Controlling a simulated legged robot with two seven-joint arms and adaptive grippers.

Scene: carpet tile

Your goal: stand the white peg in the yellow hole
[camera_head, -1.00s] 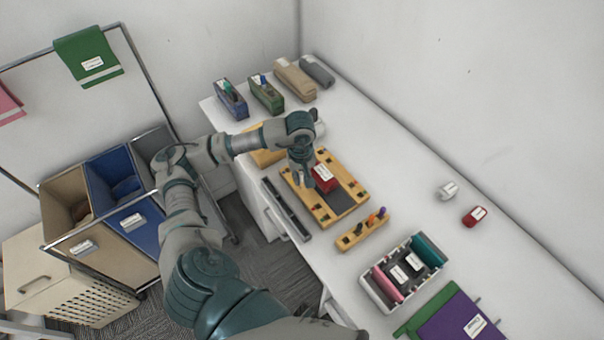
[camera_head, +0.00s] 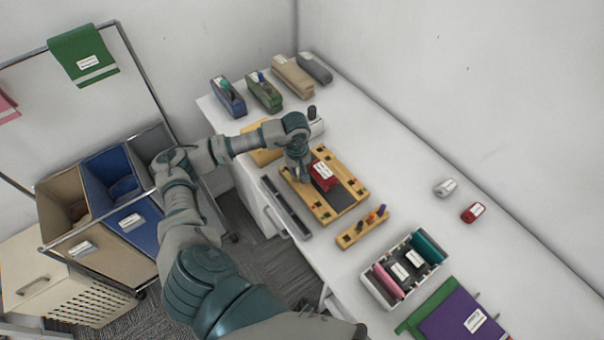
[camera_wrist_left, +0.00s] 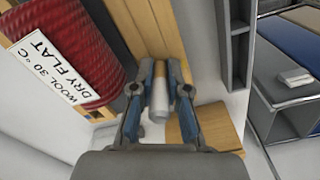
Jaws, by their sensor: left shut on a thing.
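My left gripper (camera_head: 300,178) is low over the left side of a wooden frame (camera_head: 337,211), beside a red knitted bundle (camera_head: 322,175). In the left wrist view, the gripper (camera_wrist_left: 158,84) is shut on the white peg (camera_wrist_left: 158,106), whose pale end shows between the blue-grey fingers. A tan strip of wood lies close behind the peg. I cannot tell whether the peg touches the frame. The yellow hole cannot be made out. The red bundle also shows in the wrist view (camera_wrist_left: 75,50) with its white label. My right gripper is not in view.
A small wooden rack (camera_head: 362,229) with several coloured pegs stands nearer on the white table (camera_head: 400,185). Dark rail (camera_head: 284,207) lies left of the frame. The table's right middle is mostly clear.

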